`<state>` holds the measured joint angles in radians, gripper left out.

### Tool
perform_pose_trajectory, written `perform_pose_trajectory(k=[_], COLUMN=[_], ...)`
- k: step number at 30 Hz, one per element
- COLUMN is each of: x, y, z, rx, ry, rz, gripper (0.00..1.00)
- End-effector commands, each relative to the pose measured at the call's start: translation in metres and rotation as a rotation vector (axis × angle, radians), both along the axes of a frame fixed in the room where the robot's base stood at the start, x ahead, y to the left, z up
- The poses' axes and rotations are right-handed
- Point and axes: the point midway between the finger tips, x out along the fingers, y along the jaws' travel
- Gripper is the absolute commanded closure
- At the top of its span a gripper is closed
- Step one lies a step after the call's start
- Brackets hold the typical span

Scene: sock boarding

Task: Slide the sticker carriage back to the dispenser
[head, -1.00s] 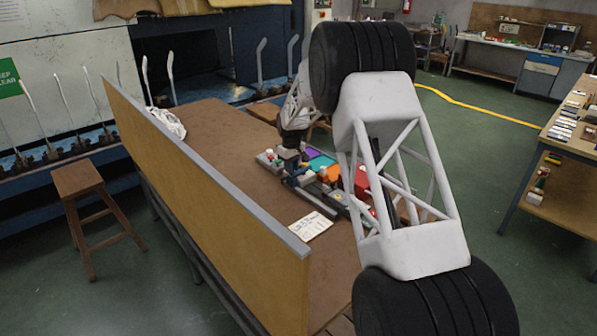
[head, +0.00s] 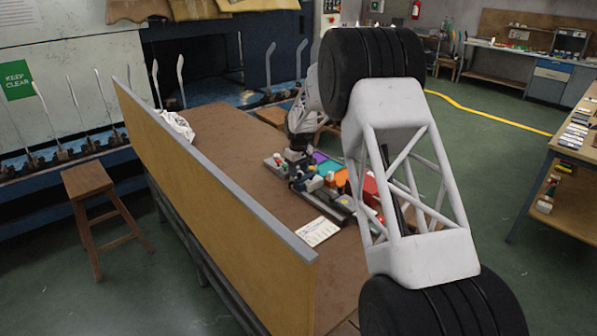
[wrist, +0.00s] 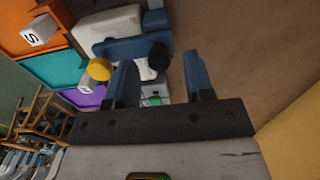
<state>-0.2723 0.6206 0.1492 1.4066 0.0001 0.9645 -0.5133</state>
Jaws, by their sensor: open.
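My gripper shows in the wrist view (wrist: 162,82) as two blue fingers set well apart, with nothing clearly held. Just past the fingers is a device with a white body (wrist: 108,28), a blue bar (wrist: 125,48), a black knob (wrist: 158,58) and a yellow round knob (wrist: 98,69). A small white-and-green part (wrist: 153,99) shows between the fingers. I cannot tell for sure which of these parts is the sticker carriage or the dispenser. In the head view the device's dark rail (head: 328,206) lies on the brown table; my arm hides part of it and my gripper tips are unclear.
Beside the device are an orange tray (wrist: 10,42) holding a white block marked S (wrist: 38,30), a teal tray (wrist: 55,68) and a purple tray (wrist: 82,97). A printed card (head: 317,231) lies nearer. A tan panel (head: 215,190) edges the table; bare tabletop lies toward the far end.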

Motion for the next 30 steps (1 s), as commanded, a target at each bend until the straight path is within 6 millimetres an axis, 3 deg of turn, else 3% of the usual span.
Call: perform_pose_trajectory(k=[16, 30], x=[0.0, 0.0], y=[0.0, 0.0], z=[0.062, 0.073], rx=[0.001, 0.0], ry=[-0.002, 0.0], rz=[0.0, 0.0], gripper=[0.52, 0.52])
